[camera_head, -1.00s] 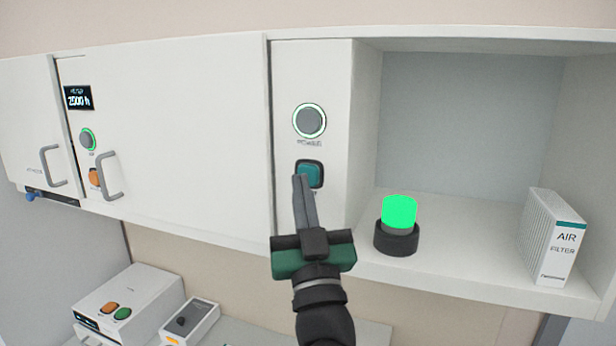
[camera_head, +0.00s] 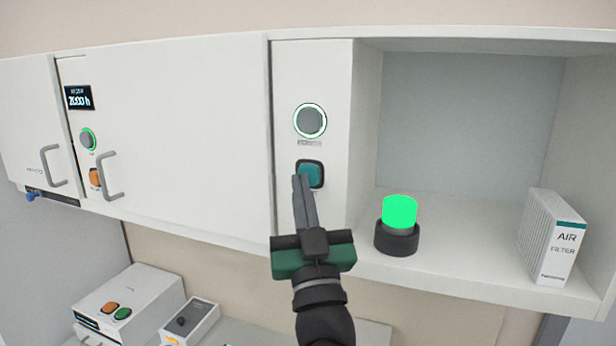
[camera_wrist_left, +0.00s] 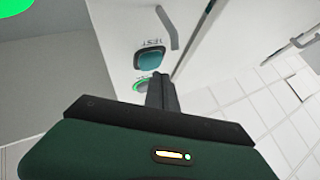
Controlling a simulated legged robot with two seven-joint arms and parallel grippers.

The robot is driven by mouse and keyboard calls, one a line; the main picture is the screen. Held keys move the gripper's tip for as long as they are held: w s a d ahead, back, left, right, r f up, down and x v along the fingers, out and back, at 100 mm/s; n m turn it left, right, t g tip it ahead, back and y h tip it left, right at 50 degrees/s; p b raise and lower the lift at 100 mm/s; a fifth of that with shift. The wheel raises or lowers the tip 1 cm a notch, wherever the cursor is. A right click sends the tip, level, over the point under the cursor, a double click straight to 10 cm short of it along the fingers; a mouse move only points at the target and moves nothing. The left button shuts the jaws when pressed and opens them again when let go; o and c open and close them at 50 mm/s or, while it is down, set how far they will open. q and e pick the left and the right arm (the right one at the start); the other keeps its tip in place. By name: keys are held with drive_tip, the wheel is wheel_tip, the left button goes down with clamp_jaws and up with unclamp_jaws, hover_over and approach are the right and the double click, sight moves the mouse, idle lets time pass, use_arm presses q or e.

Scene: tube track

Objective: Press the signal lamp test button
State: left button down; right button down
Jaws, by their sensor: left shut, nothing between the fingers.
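A square teal button (camera_head: 310,174) in a dark frame sits on the narrow white panel (camera_head: 335,75). In the left wrist view the teal button (camera_wrist_left: 149,59) has the label TEST beside it. My left gripper (camera_head: 299,180) is shut and empty, its fingertips overlapping the lower left of the button in the head view. In the left wrist view the fingers (camera_wrist_left: 160,82) are close to the button; whether they touch it cannot be told. The signal lamp (camera_head: 400,212) glows green on its black base on the shelf. My right gripper is not in view.
A round button (camera_head: 310,120) with a lit ring is above the teal one. An air filter box (camera_head: 553,237) stands right on the shelf. Cabinet doors with handles (camera_head: 109,176) lie left. A white device (camera_head: 130,300) with orange and green buttons stands below.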

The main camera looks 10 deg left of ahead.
use_arm(q)
drive_tip(key=shift+w, duration=0.1)
drive_tip(key=shift+w, duration=0.25)
drive_tip(key=shift+w+d, duration=0.1)
drive_tip(key=shift+w, duration=0.4)
idle(0.7)
drive_tip(key=shift+s+b, duration=0.15)
drive_tip(key=shift+b, duration=0.25)
drive_tip(key=shift+s+b, duration=0.45)
drive_tip(key=shift+s, duration=0.35)
